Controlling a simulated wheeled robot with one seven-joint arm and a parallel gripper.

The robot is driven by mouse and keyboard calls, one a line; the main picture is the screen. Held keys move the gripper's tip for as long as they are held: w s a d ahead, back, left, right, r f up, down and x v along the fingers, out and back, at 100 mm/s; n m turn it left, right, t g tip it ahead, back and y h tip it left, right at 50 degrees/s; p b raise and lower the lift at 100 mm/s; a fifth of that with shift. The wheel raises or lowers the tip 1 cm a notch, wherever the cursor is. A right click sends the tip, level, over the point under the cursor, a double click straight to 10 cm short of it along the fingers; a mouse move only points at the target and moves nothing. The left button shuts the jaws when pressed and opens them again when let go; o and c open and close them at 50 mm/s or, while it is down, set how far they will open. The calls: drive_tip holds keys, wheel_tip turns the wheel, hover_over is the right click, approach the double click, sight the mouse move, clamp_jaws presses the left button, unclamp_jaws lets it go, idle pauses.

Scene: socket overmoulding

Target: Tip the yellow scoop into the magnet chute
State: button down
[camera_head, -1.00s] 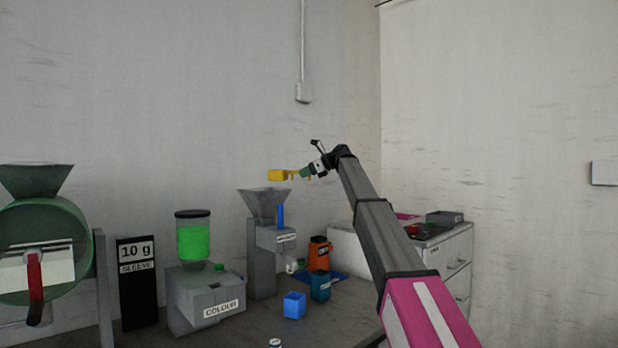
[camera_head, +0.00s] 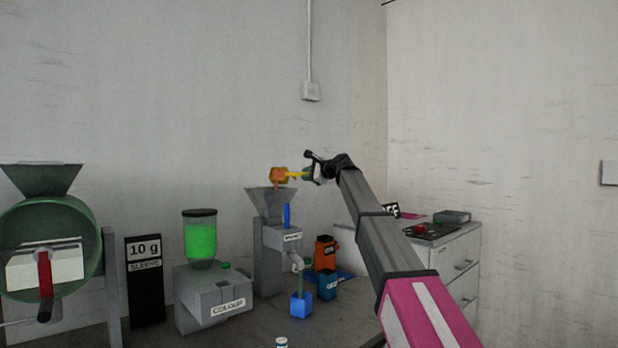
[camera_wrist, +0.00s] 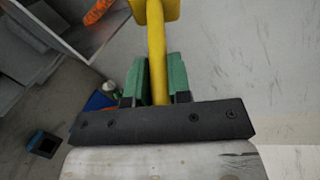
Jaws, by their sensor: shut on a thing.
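The yellow scoop (camera_head: 291,174) is held by its handle in my gripper (camera_head: 307,173). Its bowl is tipped over just above the magnet chute's grey funnel (camera_head: 270,203), apart from the rim. Orange material (camera_head: 276,182) shows at the bowl and reaches down towards the funnel mouth. In the wrist view, the scoop's yellow handle (camera_wrist: 156,50) runs between the green fingers of my gripper (camera_wrist: 160,78), which are shut on it. An orange streak (camera_wrist: 98,11) shows at the upper left there. The inside of the bowl is hidden.
A blue cup (camera_head: 300,305) stands below the chute's spout. Orange (camera_head: 325,252) and teal (camera_head: 327,284) containers stand to its right. The colour unit (camera_head: 213,300), the 10 g sign (camera_head: 144,280) and a green drum machine (camera_head: 48,250) are on the left. Drawers (camera_head: 455,265) stand behind my arm.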

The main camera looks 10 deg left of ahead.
drive_tip(key=shift+s+a+r+n+t+y, duration=0.15)
drive_tip(key=shift+s+n+t, duration=0.15)
drive_tip(key=shift+s+n, duration=0.3)
drive_tip(key=shift+s+a+r+n+t+y, duration=0.1)
drive_tip(key=shift+s+n+t+y, duration=0.15)
drive_tip(key=shift+s+n, duration=0.35)
drive_tip(key=shift+s+a+r+n+t+y, duration=0.15)
drive_tip(key=shift+s+n+t, duration=0.2)
drive_tip(key=shift+s+n, duration=0.25)
drive_tip(key=shift+d, duration=0.1)
drive_tip(key=shift+w+m+g, duration=0.3)
drive_tip(key=shift+w+m, duration=0.3)
drive_tip(key=shift+w+d+f+m+g+h, duration=0.15)
drive_tip(key=shift+w+f+m+g+h, duration=0.2)
drive_tip(key=shift+m, duration=0.45)
drive_tip(key=shift+r, duration=0.1)
drive_tip(key=shift+w, duration=0.1)
